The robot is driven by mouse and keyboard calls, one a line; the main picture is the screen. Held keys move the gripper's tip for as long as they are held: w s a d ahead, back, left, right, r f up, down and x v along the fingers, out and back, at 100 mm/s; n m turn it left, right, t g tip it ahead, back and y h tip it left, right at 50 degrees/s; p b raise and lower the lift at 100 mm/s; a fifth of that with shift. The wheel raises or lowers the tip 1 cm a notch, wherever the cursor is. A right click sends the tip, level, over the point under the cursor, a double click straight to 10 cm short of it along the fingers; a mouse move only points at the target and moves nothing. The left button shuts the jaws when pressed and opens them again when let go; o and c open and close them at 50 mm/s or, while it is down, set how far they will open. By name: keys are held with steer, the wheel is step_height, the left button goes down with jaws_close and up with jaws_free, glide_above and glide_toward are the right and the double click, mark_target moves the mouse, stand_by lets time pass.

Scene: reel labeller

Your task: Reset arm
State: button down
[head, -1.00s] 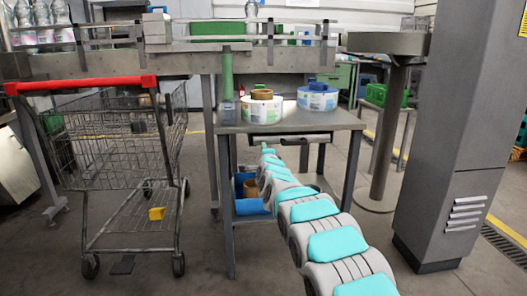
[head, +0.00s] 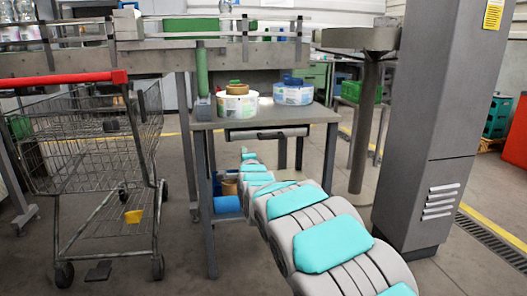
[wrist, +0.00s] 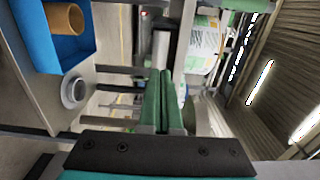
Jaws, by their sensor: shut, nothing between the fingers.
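My arm (head: 318,243) with turquoise pads reaches from the lower right toward the small grey table (head: 300,113) in the head view. My gripper (wrist: 165,76) shows in the wrist view with its two green fingers together and nothing between them. In the head view the far end of my arm is small, in front of the table and below its top, and the finger state is too small to read there. No contact between my gripper and the table can be made out.
Two label reels, one with a brown core (head: 237,104) and one with a blue core (head: 293,94), stand on the table. A blue bin (head: 228,204) sits beneath. A shopping cart (head: 85,155) stands left, a grey pillar (head: 430,130) right.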

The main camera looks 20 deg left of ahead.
steer(key=s+d+f+n+g+h, duration=0.1)
steer(key=d+h, duration=0.1)
steer(key=d, duration=0.6)
steer(key=s+d+f+n+g+h, duration=0.1)
steer(key=d+f+g+h, duration=0.1)
steer(key=d, duration=0.5)
steer(key=s+d+f+n+g+h, duration=0.2)
steer(key=s+d, duration=0.3)
steer(key=d, duration=0.4)
steer(key=s+d+f+n+g+h, duration=0.1)
steer(key=s+d+f+g, duration=0.15)
steer(key=s+d, duration=0.4)
steer(key=s+d+f+n+g, duration=0.2)
steer(key=s+d, duration=0.4)
steer(key=s, duration=0.7)
steer(key=s+d+f+n+g+h+p, duration=0.1)
steer(key=s+d, duration=0.6)
steer(key=s, duration=0.7)
steer(key=s+d+f+n+g+h, duration=0.1)
steer(key=s+d+f+n+g, duration=0.2)
steer(key=s, duration=1.1)
steer(key=d+f+g, duration=0.1)
steer(key=d+g, duration=0.2)
steer(key=d, duration=0.1)
steer(key=shift+f+n+g+p, duration=0.3)
steer(key=shift+n+g+p, duration=0.05)
steer(key=shift+n, duration=0.05)
